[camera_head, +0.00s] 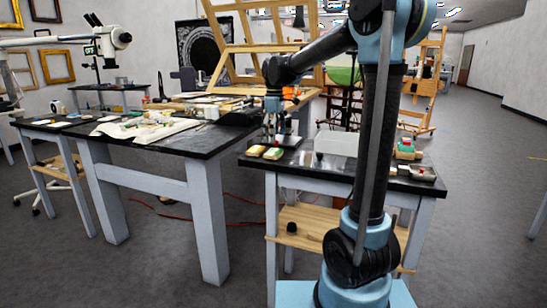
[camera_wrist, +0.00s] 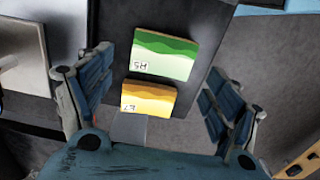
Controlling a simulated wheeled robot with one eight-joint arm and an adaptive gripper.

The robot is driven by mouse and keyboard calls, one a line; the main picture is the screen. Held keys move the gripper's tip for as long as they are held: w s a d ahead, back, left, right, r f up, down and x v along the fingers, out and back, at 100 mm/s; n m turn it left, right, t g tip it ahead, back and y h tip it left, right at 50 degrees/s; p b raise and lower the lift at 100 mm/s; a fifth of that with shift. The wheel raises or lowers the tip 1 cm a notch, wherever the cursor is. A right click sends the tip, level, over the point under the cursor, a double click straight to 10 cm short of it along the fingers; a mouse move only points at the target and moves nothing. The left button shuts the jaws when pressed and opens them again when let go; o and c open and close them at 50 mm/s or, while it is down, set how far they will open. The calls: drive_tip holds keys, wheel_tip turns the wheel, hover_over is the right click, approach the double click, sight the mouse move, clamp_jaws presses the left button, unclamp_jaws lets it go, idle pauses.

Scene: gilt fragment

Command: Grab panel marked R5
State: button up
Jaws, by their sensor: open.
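In the wrist view a green panel (camera_wrist: 163,53) with a wavy pattern bears an upside-down mark that looks like R5 or H5.
A longer work table (camera_head: 190,146) with papers stands to the left. Open floor lies at the right.

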sight(274, 152)
drive_tip(key=shift+s+a+f, duration=0.1)
drive_tip(key=shift+a+f, duration=0.05)
drive_tip(key=shift+f, duration=2.95)
drive_tip(key=c, duration=0.8)
